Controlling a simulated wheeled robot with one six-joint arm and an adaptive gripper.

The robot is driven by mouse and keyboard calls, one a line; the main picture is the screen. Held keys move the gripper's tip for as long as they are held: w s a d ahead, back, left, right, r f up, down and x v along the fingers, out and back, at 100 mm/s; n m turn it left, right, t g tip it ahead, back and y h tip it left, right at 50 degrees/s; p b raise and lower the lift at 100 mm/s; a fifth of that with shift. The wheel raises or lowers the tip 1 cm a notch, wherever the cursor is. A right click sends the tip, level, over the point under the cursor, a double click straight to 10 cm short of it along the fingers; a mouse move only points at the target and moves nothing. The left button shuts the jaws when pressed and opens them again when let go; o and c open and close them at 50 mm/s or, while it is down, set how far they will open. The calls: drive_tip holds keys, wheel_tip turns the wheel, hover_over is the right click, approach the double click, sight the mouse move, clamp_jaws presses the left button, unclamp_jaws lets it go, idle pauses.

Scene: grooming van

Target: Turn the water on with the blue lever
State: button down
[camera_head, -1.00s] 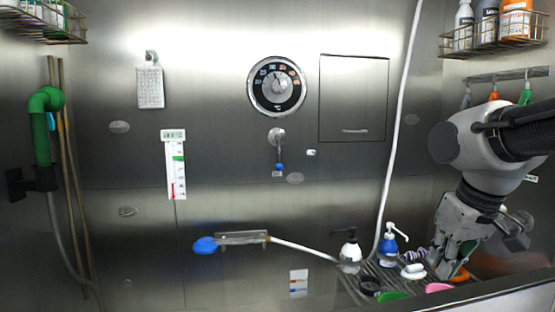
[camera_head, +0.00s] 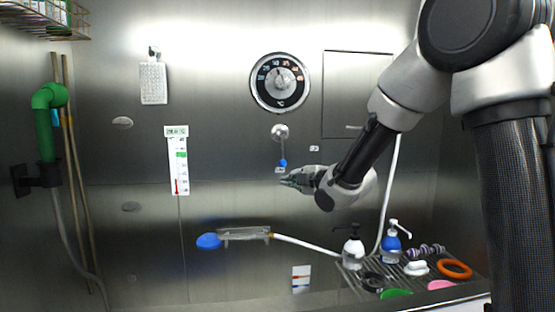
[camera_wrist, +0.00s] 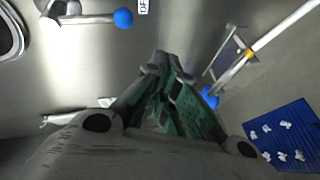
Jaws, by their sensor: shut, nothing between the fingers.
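The water lever (camera_head: 281,147) hangs down from a round metal mount on the steel wall, with a blue ball at its lower end (camera_head: 283,162). It also shows at the top left of the wrist view, its blue ball (camera_wrist: 123,18) clear of my fingers. My gripper (camera_head: 284,181) is shut and empty, just below the blue ball in the head view, pointing left. In the wrist view my fingertips (camera_wrist: 168,62) are closed together. I see no contact with the lever; the exact depth gap is hard to tell.
A round temperature dial (camera_head: 280,82) is above the lever. A blue-headed sprayer (camera_head: 209,241) with a white hose sits on a holder below. Soap bottles (camera_head: 353,251) and rings stand on a rack at lower right. The wall around the lever is mostly clear.

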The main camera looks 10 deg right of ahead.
sight(282, 149)
drive_tip(key=r+n, duration=0.1)
drive_tip(key=r, duration=0.1)
drive_tip(key=a+r+n+t+y, duration=0.1)
drive_tip(key=r+n+y, duration=0.1)
drive_tip(key=r+n, duration=0.1)
drive_tip(key=shift+a+r+t, duration=0.3)
drive_tip(key=shift+a+r, duration=0.05)
drive_tip(key=shift+a, duration=0.05)
drive_tip(key=x, duration=1)
drive_tip(key=shift+w+d+r, duration=0.1)
drive_tip(key=shift+w+d, duration=0.1)
drive_tip(key=shift+d, duration=0.75)
drive_tip(key=shift+w+d, duration=0.15)
drive_tip(key=shift+d, duration=0.8)
